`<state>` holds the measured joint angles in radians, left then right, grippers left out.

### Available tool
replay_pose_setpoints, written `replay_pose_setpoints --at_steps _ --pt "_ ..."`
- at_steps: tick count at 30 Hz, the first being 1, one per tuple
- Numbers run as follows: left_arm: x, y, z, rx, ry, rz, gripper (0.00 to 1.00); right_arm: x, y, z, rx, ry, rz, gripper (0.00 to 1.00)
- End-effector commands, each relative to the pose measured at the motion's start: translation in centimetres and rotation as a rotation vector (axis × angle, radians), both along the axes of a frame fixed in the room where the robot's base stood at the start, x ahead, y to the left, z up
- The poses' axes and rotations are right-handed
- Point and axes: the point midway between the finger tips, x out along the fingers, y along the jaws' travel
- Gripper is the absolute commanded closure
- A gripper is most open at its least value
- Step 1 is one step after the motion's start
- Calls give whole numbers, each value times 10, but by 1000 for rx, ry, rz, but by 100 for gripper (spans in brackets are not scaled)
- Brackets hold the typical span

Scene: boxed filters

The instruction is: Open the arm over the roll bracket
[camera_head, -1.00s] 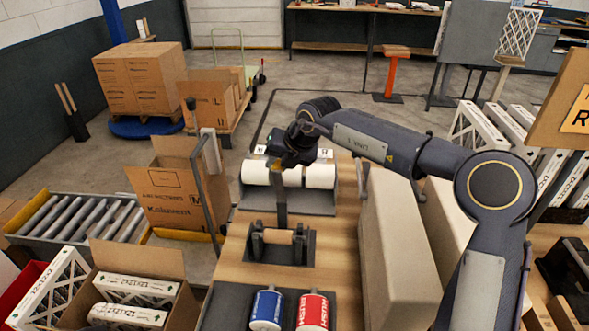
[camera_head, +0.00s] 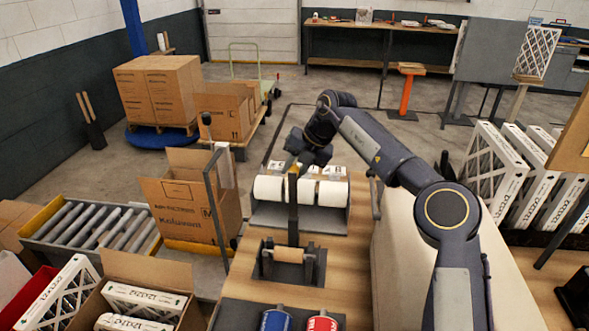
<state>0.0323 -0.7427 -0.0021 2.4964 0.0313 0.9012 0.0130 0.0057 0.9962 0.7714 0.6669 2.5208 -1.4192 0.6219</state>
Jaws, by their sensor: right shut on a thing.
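The roll bracket (camera_head: 265,265) is a dark stand on the wooden bench, with a tan roll (camera_head: 289,255) lying across it. Its dark arm (camera_head: 293,222) stands roughly upright above the roll. My right gripper (camera_head: 294,170) is shut on the upper end of this arm. The fingers are small and dark, and the wrist partly hides the grip. My left gripper is not in view.
White rolls (camera_head: 334,193) lie in a grey holder just behind the arm. Blue (camera_head: 276,320) and red (camera_head: 322,322) cans stand in front. A tall post (camera_head: 216,205) and open carton (camera_head: 180,205) are at left, a large beige box (camera_head: 395,255) at right.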

Motion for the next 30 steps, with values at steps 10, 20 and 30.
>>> replay_pose_setpoints --at_steps 10,20,30 --pt "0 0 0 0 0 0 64 0 -1 -2 -3 0 -2 55" --pt "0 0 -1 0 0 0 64 0 -2 4 -1 -3 -1 55" --pt "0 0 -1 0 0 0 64 -10 -25 53 0 -3 -3 55"
